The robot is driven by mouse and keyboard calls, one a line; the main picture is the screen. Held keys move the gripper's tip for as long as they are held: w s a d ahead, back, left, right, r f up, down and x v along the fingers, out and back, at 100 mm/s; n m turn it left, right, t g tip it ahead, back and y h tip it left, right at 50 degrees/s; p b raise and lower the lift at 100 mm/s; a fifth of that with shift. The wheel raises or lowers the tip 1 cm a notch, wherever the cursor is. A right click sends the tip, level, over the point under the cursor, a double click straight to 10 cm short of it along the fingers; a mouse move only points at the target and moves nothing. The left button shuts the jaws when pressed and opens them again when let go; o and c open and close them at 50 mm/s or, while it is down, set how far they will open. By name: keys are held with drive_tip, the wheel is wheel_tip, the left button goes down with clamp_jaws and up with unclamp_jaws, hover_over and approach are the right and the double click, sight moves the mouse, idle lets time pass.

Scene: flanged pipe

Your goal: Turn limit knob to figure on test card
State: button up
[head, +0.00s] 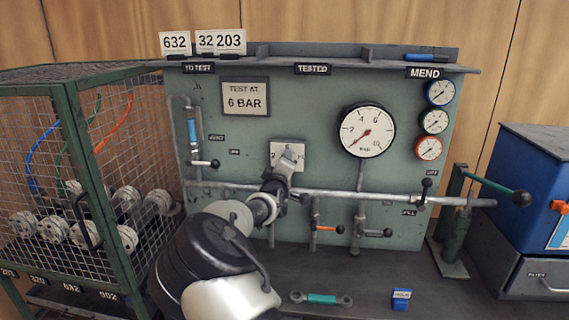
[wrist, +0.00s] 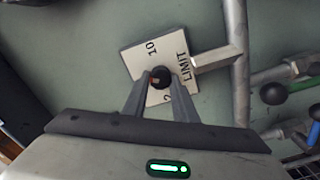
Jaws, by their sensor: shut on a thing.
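The limit knob (wrist: 160,76) is a small dark round knob on a pale square plate marked LIMIT, with 10 and 2 readable in the wrist view. My gripper (wrist: 161,84) is shut on it, one finger on each side. In the head view my gripper (head: 287,163) reaches the plate (head: 276,153) and hides the knob and most of the scale. Which figure the knob points to cannot be told. The test card (head: 245,97) on the green panel reads TEST AT 6 BAR.
A large pressure gauge (head: 366,130) sits right of the plate. A horizontal pipe (head: 352,196) with valve levers runs below. A mesh cage (head: 75,150) with flanged pieces stands left. A wrench (head: 321,298) and a blue block (head: 401,299) lie on the bench. A blue cabinet (head: 535,190) stands right.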

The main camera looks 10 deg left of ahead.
drive_tip(key=n+b, duration=0.2)
drive_tip(key=n, duration=0.3)
drive_tip(key=shift+f, duration=0.15)
idle(0.4)
drive_tip(key=o, duration=1)
drive_tip(key=shift+o, duration=0.2)
drive_tip(key=s+p, duration=0.2)
drive_tip(key=s, duration=1.5)
drive_tip(key=shift+s+a, duration=0.25)
drive_tip(key=shift+a, duration=0.1)
